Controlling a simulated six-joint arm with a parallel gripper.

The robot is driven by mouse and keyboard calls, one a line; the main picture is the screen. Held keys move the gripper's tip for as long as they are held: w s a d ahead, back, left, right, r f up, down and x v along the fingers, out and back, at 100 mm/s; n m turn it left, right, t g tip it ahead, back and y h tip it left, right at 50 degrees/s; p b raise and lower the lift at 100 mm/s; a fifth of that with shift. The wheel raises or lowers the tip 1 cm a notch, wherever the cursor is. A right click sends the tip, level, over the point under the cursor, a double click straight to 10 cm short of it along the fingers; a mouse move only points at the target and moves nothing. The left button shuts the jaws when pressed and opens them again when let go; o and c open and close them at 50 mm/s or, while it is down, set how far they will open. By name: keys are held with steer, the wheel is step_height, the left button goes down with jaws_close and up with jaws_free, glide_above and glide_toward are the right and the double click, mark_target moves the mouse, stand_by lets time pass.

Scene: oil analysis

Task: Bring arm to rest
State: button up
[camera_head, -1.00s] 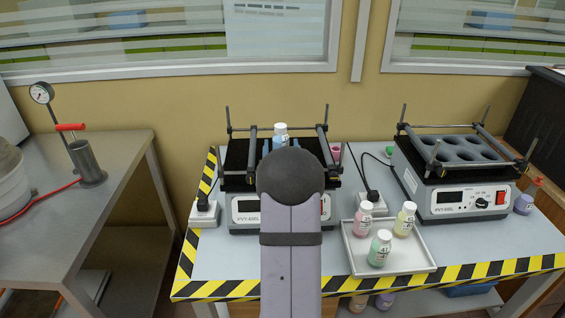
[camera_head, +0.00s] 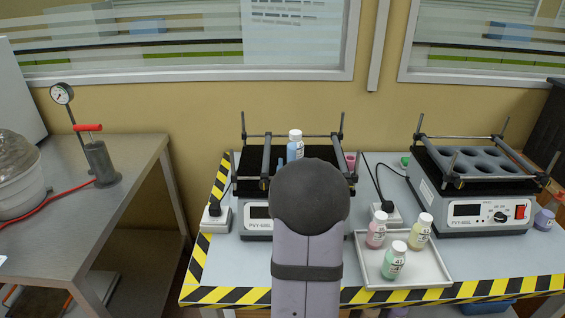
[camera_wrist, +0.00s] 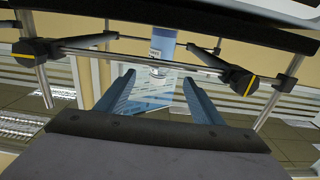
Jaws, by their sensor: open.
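My gripper (camera_wrist: 158,78) is open and empty, with its two blue fingers apart. A bottle with a white cap and light blue body (camera_head: 295,150) stands upright in the left shaker (camera_head: 257,226). In the wrist view the bottle (camera_wrist: 162,44) appears upside down, beyond the fingertips and between their lines, apart from both. In the head view my arm covers most of the gripper and the middle of the shaker.
The shaker's bars and posts (camera_head: 342,125) surround the bottle close to my gripper. A tray (camera_head: 436,270) with pink, yellow and green bottles lies to the right. A second shaker (camera_head: 488,212) with empty holes stands further right. A steel table (camera_head: 120,170) with a gauge pump is left.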

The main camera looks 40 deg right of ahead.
steer(key=w+a+r+t+y+p, duration=0.1)
steer(key=w+a+r+y+p, duration=0.15)
steer(key=a+r, duration=0.3)
steer(key=w+a+r+t+y+p, duration=0.1)
steer(key=w+a+r+y, duration=0.1)
steer(key=w+a+r, duration=0.3)
steer(key=s+a+f+n+g+y+p, duration=0.35)
steer(key=a+f, duration=0.25)
steer(key=a, duration=0.4)
steer(key=s+a+f+n+g+y+p, duration=0.2)
steer(key=s+a+f+g, duration=0.15)
steer(key=a+f, duration=0.4)
steer(key=s+a+n+g+y+p, duration=0.2)
steer(key=s+a+g, duration=0.5)
steer(key=s+a, duration=0.6)
steer(key=s+n+p, duration=0.1)
steer(key=s+p, duration=0.1)
steer(key=s, duration=0.2)
steer(key=shift+s+a+g+y, duration=0.2)
steer(key=shift+s+g+y, duration=0.05)
steer(key=shift+g+y, duration=0.15)
